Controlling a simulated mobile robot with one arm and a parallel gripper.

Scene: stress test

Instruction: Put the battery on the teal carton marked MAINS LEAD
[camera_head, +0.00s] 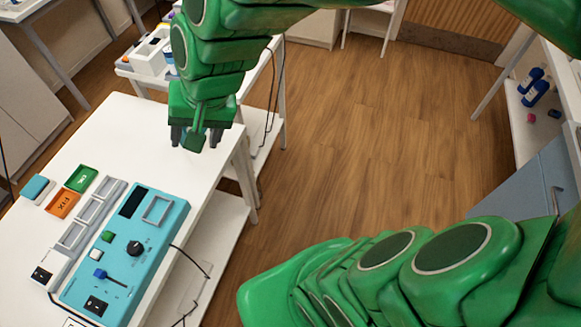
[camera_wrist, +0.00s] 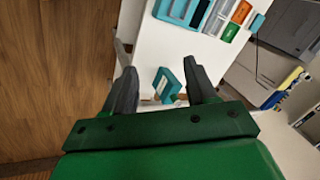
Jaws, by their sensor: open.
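My gripper (camera_head: 195,138) is open over the far right corner of the white table (camera_head: 110,125), pointing down. In the wrist view, a small teal piece (camera_wrist: 163,80) with a pale middle shows between the jaws, nearer the right one. The jaws do not visibly grip it, and I cannot tell its height relative to them. In the head view my gripper hides that spot. A small teal box (camera_head: 36,187) lies at the table's left end. I can read no MAINS LEAD marking on either teal thing. I cannot make out a battery.
A teal test panel (camera_head: 122,255) with a knob and switches lies on the table beside a grey tray (camera_head: 80,228). A green tray (camera_head: 82,178) and an orange tray (camera_head: 62,204) lie nearby. A white bin (camera_head: 150,58) stands on another table behind. The table between trays and gripper is clear.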

